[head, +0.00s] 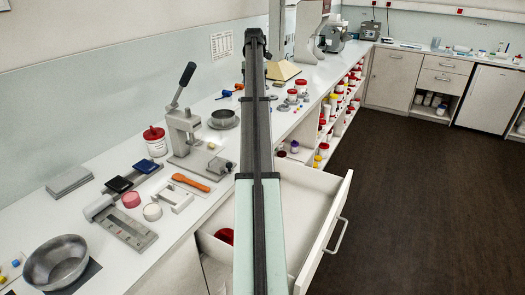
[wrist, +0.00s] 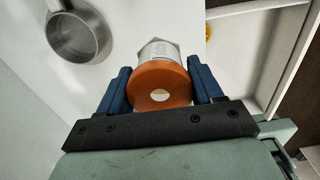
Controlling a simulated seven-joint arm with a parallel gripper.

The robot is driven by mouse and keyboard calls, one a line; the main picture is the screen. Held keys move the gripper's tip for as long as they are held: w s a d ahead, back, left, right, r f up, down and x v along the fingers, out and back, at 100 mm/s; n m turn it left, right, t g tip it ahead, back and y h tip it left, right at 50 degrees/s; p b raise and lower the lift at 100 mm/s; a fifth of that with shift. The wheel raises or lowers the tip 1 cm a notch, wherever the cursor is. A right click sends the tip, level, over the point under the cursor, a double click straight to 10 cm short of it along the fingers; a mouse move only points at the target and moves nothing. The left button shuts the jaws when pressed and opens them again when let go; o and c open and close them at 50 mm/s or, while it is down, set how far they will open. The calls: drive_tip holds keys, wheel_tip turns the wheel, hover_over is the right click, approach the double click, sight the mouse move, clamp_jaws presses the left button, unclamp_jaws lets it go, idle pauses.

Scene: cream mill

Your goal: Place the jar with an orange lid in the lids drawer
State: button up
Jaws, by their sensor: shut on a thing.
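In the wrist view, my gripper (wrist: 159,66) has its two blue fingers on either side of a jar (wrist: 165,84) with an orange lid and is shut on it. The lid faces the camera and has a pale round spot; part of the white, labelled jar body shows beyond it. The jar appears near the counter edge beside an open drawer (wrist: 262,45); its height is unclear. In the head view, the open white drawer (head: 306,200) is to the right of my arm, which hides the gripper and the jar. Any label on the drawer is not visible.
A red item (head: 224,236) lies in the drawer's near left part. The counter holds a metal bowl (head: 57,262), a lever press (head: 184,132), a red-lidded jar (head: 155,141) and a metal pan (wrist: 80,33). Shelves with several jars stand beyond the drawer. The floor on the right is clear.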

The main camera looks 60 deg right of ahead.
drive_tip(key=shift+s+d, duration=0.1)
drive_tip(key=shift+s, duration=0.1)
drive_tip(key=s+d+f+m, duration=0.1)
drive_tip(key=s+f, duration=0.5)
drive_tip(key=s, duration=0.4)
drive_tip(key=s+d+f+m, duration=0.1)
drive_tip(key=s+f, duration=0.5)
drive_tip(key=s, duration=0.4)
drive_tip(key=s+a+f+m, duration=0.2)
drive_tip(key=s+a+f, duration=0.5)
drive_tip(key=a, duration=0.2)
drive_tip(key=s+a+f+m, duration=0.2)
drive_tip(key=s+a+f, duration=0.5)
drive_tip(key=a, duration=0.2)
drive_tip(key=shift+w+d+f+m, duration=0.15)
drive_tip(key=shift+f+m, duration=0.3)
drive_tip(key=shift+f, duration=1.15)
drive_tip(key=shift+d+f+m, duration=0.1)
drive_tip(key=shift+f+m, duration=0.3)
drive_tip(key=shift+f, duration=1.2)
drive_tip(key=shift+w+d+f+m, duration=0.15)
drive_tip(key=shift+f+m, duration=0.3)
drive_tip(key=shift+f, duration=1.15)
drive_tip(key=shift+f, duration=0.15)
